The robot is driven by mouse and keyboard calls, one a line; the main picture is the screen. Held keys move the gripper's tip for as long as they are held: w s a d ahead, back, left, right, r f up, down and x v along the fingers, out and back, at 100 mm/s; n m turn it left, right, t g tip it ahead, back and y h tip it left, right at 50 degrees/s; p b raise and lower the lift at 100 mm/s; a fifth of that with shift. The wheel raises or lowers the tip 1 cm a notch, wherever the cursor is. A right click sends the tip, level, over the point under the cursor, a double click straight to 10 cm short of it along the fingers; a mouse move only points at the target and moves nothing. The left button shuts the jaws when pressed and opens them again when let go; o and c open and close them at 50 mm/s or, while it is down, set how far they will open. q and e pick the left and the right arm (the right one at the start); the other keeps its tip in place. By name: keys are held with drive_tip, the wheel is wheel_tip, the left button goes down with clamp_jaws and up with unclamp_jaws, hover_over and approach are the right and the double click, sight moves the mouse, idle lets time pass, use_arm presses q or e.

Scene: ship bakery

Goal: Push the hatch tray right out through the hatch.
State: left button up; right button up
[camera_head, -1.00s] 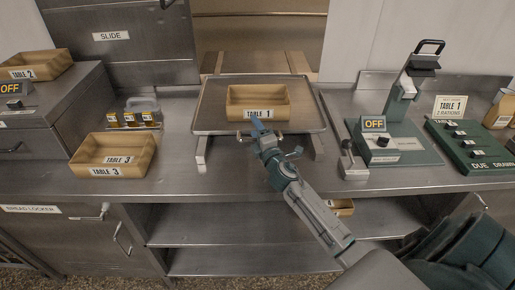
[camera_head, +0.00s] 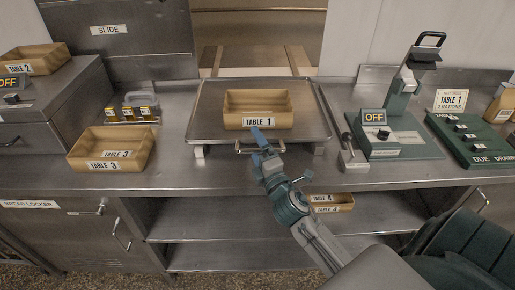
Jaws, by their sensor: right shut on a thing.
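The tray's front edge carries a bar handle (camera_head: 242,149). My right gripper (camera_head: 262,143) is shut on this handle, its blue fingertip just in front of the bin. Wooden rails (camera_head: 297,62) show bare between the tray's back edge and the hatch. My left gripper is not in view.
A TABLE 3 bin (camera_head: 112,148) stands left of the tray, with a rack of small jars (camera_head: 130,110) behind it. A lever (camera_head: 351,148) and a green device marked OFF (camera_head: 400,140) stand close on the right. Bins labelled TABLE 4 (camera_head: 333,203) lie below the counter.

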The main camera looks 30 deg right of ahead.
drive_tip(key=shift+a+r, duration=0.1)
drive_tip(key=shift+r, duration=0.25)
drive_tip(key=shift+c, duration=0.6)
drive_tip(key=shift+s+a+f+b, duration=0.15)
drive_tip(key=shift+s+b, duration=0.15)
drive_tip(key=shift+s, duration=0.15)
drive_tip(key=shift+c, duration=1.1)
drive_tip(key=v, duration=0.3)
drive_tip(key=shift+r+b, duration=0.3)
drive_tip(key=shift+b, duration=0.05)
drive_tip(key=c, duration=0.7)
drive_tip(key=shift+o, duration=0.2)
drive_tip(key=b+v, duration=0.4)
drive_tip(key=v, duration=0.5)
drive_tip(key=shift+f+b, duration=0.3)
drive_tip(key=shift+b, duration=0.1)
drive_tip(key=shift+s, duration=0.1)
